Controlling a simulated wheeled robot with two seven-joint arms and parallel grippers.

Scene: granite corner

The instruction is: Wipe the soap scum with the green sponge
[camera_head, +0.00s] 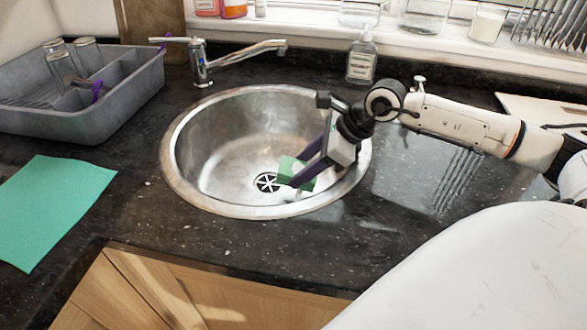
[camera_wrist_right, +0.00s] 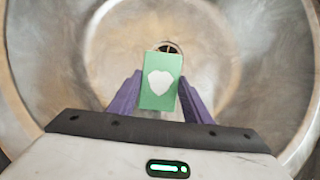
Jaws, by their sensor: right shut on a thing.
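The green sponge (camera_head: 297,172) is between the purple fingers of my right gripper (camera_head: 300,175), inside the round metal sink (camera_head: 182,170), just right of the drain. In the right wrist view the sponge (camera_wrist_right: 160,82) shows a pale patch on its face, and my right gripper (camera_wrist_right: 158,98) is shut on it with one finger on each side. I cannot tell whether the sponge touches the basin. Pale, cloudy smears show on the sink's inner surface in the right wrist view (camera_wrist_right: 100,60); I cannot tell which are soap scum. My left gripper is not in view.
A chrome tap (camera_head: 200,62) stands behind the sink. A soap bottle (camera_head: 361,60) stands at the back right. A grey dish rack (camera_head: 120,105) with glasses is at the left, and a green cloth (camera_head: 52,205) lies in front of it. The dark counter right of the sink is mostly clear.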

